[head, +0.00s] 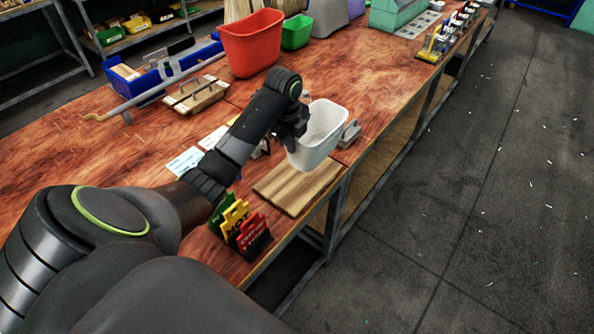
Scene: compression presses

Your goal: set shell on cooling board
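The white shell (325,132) is an open, bin-shaped tub with its mouth upward, slightly tilted. My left gripper (293,138) is at its left rim and appears shut on its wall; the fingertips are partly hidden by the wrist and the shell. The cooling board (298,187), a flat striped wooden slab, lies bare near the table's front edge. The shell's lower end overlaps the board's far edge in the picture; it looks held just above it, but the gap is hard to judge. My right gripper is not in view.
Green, yellow and red signs (238,226) stand left of the board. A small metal block (349,134) sits right behind the shell. A wooden mould (197,95), a red bin (250,45) and a green bin (296,32) stand farther back. White cards (185,162) lie left.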

